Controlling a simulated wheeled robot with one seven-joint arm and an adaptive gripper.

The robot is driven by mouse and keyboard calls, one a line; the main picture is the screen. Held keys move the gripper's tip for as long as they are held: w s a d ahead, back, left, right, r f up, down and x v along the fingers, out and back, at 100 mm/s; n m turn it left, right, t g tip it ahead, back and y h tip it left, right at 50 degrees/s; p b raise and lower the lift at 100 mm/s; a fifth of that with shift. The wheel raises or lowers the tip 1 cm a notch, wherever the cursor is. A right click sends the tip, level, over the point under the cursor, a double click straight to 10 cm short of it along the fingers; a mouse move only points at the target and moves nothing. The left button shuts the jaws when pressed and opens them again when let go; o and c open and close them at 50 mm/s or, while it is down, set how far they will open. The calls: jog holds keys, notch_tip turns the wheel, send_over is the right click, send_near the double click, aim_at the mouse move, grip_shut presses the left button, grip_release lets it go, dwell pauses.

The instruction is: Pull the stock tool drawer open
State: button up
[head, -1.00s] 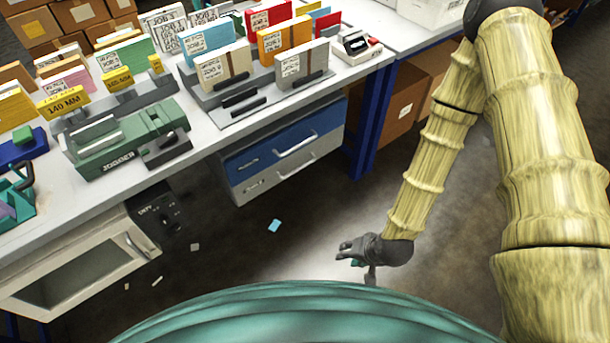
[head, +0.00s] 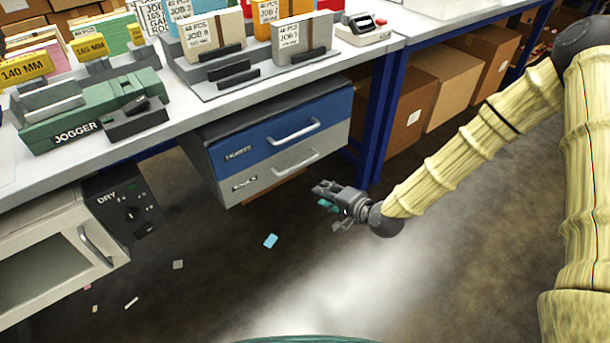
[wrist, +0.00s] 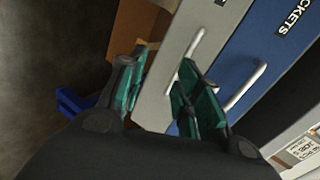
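A two-drawer unit hangs under the bench. Its upper blue drawer (head: 262,140) has a label that reads as tickets. Its lower grey drawer (head: 275,172) has a label too small to read and a pale bar handle (head: 296,163). Both drawers look closed. My gripper (head: 322,194) is below and right of the grey handle, apart from it. In the wrist view my gripper (wrist: 165,62) is open and empty, its teal-padded fingers spread before the grey drawer face. The grey handle (wrist: 196,43) shows just beyond the right fingertip, and the blue drawer (wrist: 250,60) lies farther right.
A blue bench leg (head: 378,125) stands right of the drawers, with cardboard boxes (head: 445,90) behind it. A dryer cabinet (head: 60,245) stands at the lower left. Paper scraps, including a blue one (head: 270,241), lie on the floor.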

jog(key=m+t+y+b, duration=0.1)
jog(key=t+b, duration=0.1)
jog(key=b, duration=0.3)
send_near(305, 160)
jog(key=s+f, duration=0.2)
jog(key=shift+m, duration=0.3)
jog(key=b+x, duration=0.1)
jog(key=x, duration=0.2)
jog(key=r+b+x, duration=0.1)
jog(key=b+x, duration=0.1)
jog(key=x, duration=0.2)
jog(key=w+b+x, duration=0.1)
jog(key=x, duration=0.3)
jog(key=shift+w+d+r, duration=0.15)
jog(key=shift+d+r, duration=0.05)
jog(key=shift+d, duration=0.15)
grip_shut()
